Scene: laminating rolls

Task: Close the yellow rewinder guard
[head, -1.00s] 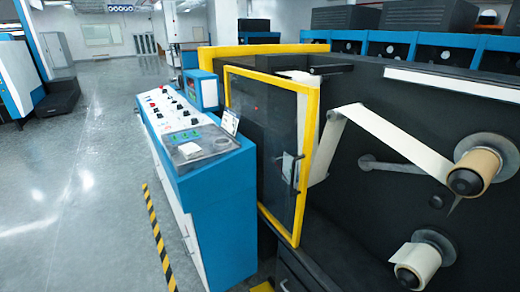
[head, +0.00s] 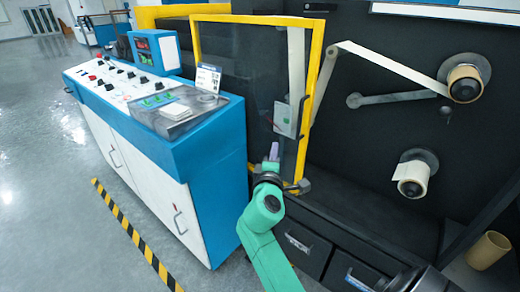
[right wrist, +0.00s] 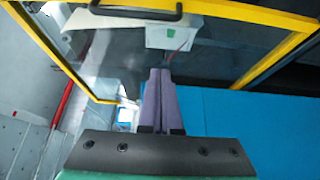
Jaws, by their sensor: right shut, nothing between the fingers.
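The yellow rewinder guard (head: 255,19) is a clear panel in a yellow frame. In the head view it stands swung out from the dark rewinder face, with the rolls to its right uncovered. A dark handle (head: 302,115) is on its right side. My right gripper (head: 274,152) is in front of the guard's lower right part, its purple fingers shut and empty. In the right wrist view the shut fingers (right wrist: 159,72) point toward the panel, with the yellow frame (right wrist: 240,11) around them and the handle (right wrist: 135,14) at the top. Contact cannot be told. My left gripper is out of view.
A blue and white control console (head: 150,110) stands left of the guard. Rolls (head: 465,83) (head: 412,178) stick out from the rewinder face at the right. Dark drawers (head: 300,243) are below. Open floor (head: 45,190) with a striped line lies left.

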